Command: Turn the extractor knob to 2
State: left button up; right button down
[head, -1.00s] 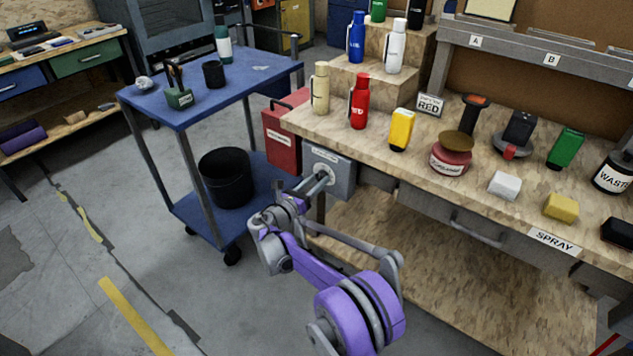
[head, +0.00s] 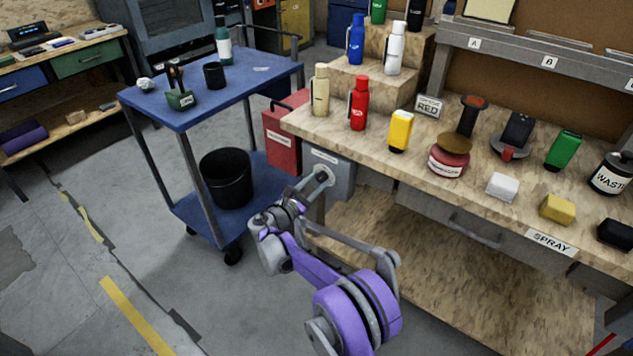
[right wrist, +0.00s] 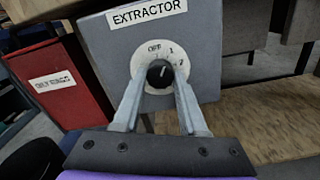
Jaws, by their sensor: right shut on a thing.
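The grey extractor box (head: 345,183) hangs under the left end of the workbench. In the right wrist view, the box (right wrist: 205,35) carries an EXTRACTOR label and a round white dial (right wrist: 154,48) marked OFF, 1 and, at the right, what looks like 2. The black knob (right wrist: 160,74) sits in the dial's middle, with a small pale mark near its top. I cannot tell exactly which setting it points to. My right gripper (head: 322,178) reaches the box front, shut on the knob with one finger on each side. My left gripper is not in view.
A red box (head: 286,135) stands left of the extractor box. A blue cart (head: 270,78) with a black bin (head: 226,178) is farther left. The workbench top (head: 380,155) holds bottles and coloured blocks. A drawer handle (head: 475,230) protrudes below it.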

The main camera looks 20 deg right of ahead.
jog(key=m, duration=0.4)
jog(key=shift+m+p, duration=0.3)
jog(key=shift+p, duration=0.05)
jog(key=shift+m+p, duration=0.35)
jog(key=shift+m, duration=2.15)
jog(key=shift+c, duration=2.3)
grip_release()
jog(key=shift+a, duration=0.1)
jog(key=p+v, duration=0.1)
jog(key=v, duration=0.9)
jog(key=shift+s+a, duration=0.25)
jog(key=shift+s, duration=0.05)
